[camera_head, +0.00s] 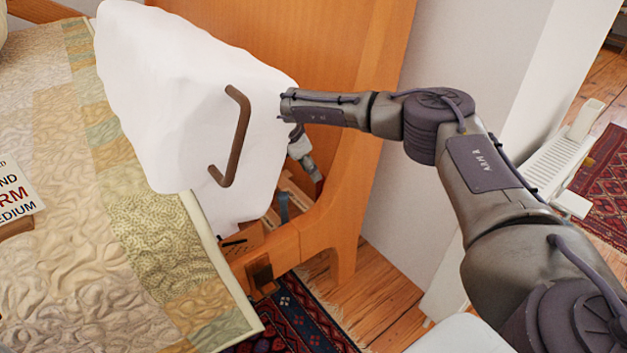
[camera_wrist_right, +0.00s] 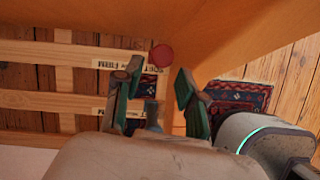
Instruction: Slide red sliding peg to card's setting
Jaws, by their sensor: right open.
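The red peg, a round red knob (camera_wrist_right: 162,55), shows in the right wrist view on the wooden bed frame, just beyond the fingertips. My right gripper (camera_wrist_right: 157,80) is open, its two teal fingers spread, with the peg ahead of the gap and nothing held. I cannot tell whether a finger touches the peg. Printed slat labels (camera_wrist_right: 115,62), partly readable as "SOFT" and "FIRM", lie near it. The card (camera_head: 18,195) is cut off at the left of the head view; "ND", a red "RM" and "EDIUM" show. The left gripper is not seen.
A white mattress part (camera_head: 190,100) with a brown handle (camera_head: 243,135) stands raised beside the quilt (camera_head: 140,215) and hides much of the slats. The orange wooden bed end (camera_head: 345,60) rises close to my right arm. A patterned rug (camera_head: 300,320) lies below.

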